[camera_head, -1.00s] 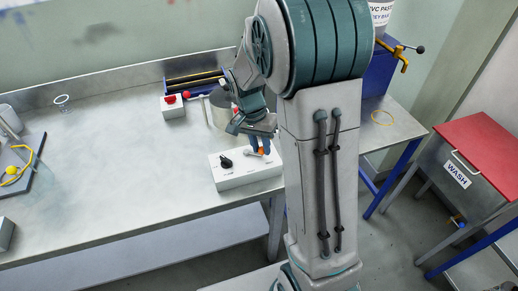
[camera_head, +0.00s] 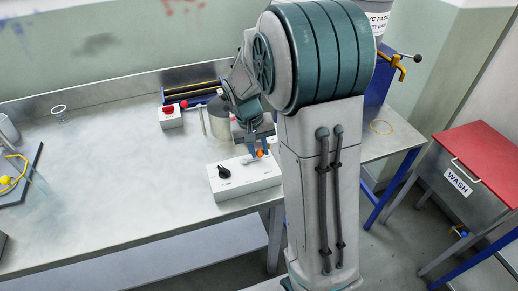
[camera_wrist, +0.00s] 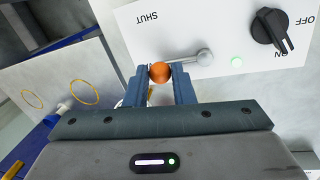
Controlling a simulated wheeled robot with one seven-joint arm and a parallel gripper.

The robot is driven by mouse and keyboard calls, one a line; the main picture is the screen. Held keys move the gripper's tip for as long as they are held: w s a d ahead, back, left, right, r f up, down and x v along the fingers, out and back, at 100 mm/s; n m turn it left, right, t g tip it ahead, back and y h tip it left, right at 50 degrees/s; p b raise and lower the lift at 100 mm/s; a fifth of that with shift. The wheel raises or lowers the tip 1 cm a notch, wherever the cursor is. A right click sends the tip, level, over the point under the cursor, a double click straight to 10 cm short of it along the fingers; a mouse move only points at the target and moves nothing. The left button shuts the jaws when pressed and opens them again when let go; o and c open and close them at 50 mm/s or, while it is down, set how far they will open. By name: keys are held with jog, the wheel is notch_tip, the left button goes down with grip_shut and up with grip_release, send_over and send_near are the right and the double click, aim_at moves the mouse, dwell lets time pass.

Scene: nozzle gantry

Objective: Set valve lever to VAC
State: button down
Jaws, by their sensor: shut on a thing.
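The valve lever is a short silver arm on a round pivot (camera_wrist: 204,57), ending in an orange ball knob (camera_wrist: 159,72). It is mounted on a white control box (camera_head: 246,186) on the bench. My gripper (camera_wrist: 160,76) is shut on the knob, with one blue finger on each side; in the head view the gripper (camera_head: 259,150) reaches down to it from behind. In the wrist view, which shows the box upside down, the lever runs left from its pivot, near the printed word SHUT (camera_wrist: 147,18). I cannot see a VAC label.

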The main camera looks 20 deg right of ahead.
aim_at(250, 161)
jog(key=shift+w+r, duration=0.1)
jog(key=c, duration=1.3)
grip_release()
jog(key=shift+o, duration=0.2)
notch_tip(250, 161, up, 14)
jog(key=a, duration=0.2)
jog(key=shift+w+a+f, duration=0.2)
jog(key=shift+a+f, duration=0.05)
jog(key=shift+a, duration=0.1)
